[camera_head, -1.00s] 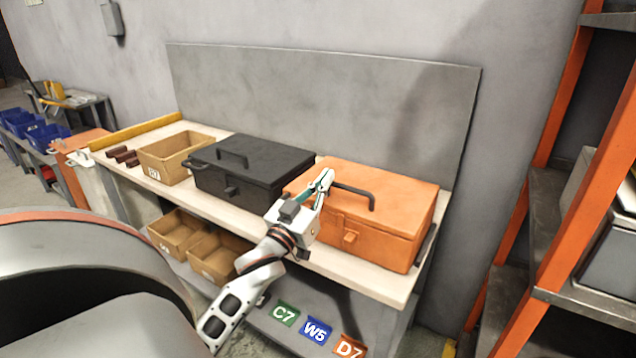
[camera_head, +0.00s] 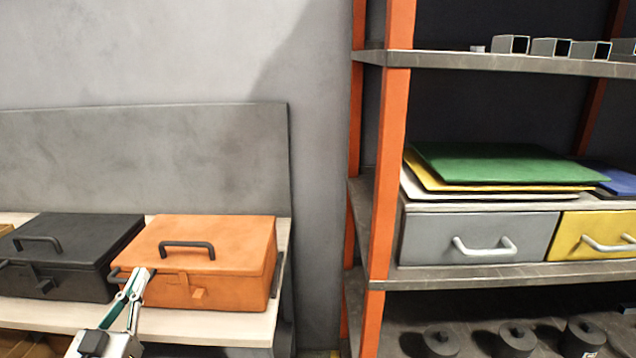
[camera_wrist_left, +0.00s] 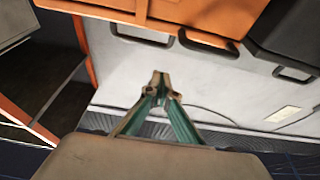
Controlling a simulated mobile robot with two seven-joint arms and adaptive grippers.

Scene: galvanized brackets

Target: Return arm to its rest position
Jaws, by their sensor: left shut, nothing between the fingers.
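My left gripper (camera_head: 141,278) is at the lower left of the head view, in front of the orange toolbox (camera_head: 205,240). Its fingers are together with nothing between them. The left wrist view also shows the gripper (camera_wrist_left: 159,78), its fingertips meeting over a pale surface. The orange toolbox, lid closed and dark handle on top, shows at the top of the wrist view (camera_wrist_left: 185,20). In the head view the fingertips overlap its front left corner; I cannot tell whether they touch it. My right gripper is not in view.
A closed black toolbox (camera_head: 75,255) stands left of the orange one on the pale bench (camera_head: 215,325). An orange-posted rack (camera_head: 388,150) on the right holds a grey drawer (camera_head: 480,238), a yellow drawer (camera_head: 600,238), a green sheet (camera_head: 500,163) and several dark weights (camera_head: 517,338).

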